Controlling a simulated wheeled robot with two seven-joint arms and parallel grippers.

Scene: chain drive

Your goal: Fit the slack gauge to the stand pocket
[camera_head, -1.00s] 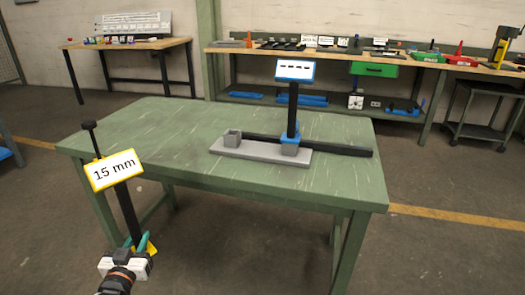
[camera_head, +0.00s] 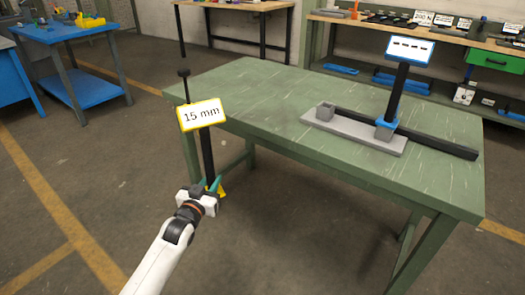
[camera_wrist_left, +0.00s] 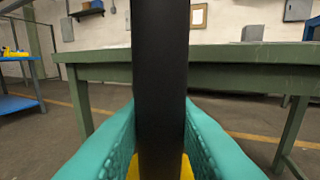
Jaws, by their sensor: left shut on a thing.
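The slack gauge (camera_head: 206,146) is a black upright bar with a thin plunger on top, a yellow-edged "15 mm" plate and a yellow foot. My left gripper (camera_head: 212,187) is shut on the bar low down, near the foot; the wrist view shows the bar (camera_wrist_left: 159,80) between the teal fingers (camera_wrist_left: 160,135). The gauge is upright, in front of the green table's left side. The stand (camera_head: 350,133) is a grey base plate on the table, with a small grey open-topped block (camera_head: 325,111) at its left end, apart from the gauge. My right gripper is not visible.
A black post with a blue-framed sign (camera_head: 409,51) rises from a blue collar (camera_head: 384,129) on the stand; a black bar (camera_head: 437,142) runs behind. The green table's (camera_head: 250,95) left half is clear. A blue table (camera_head: 72,32) stands at the far left.

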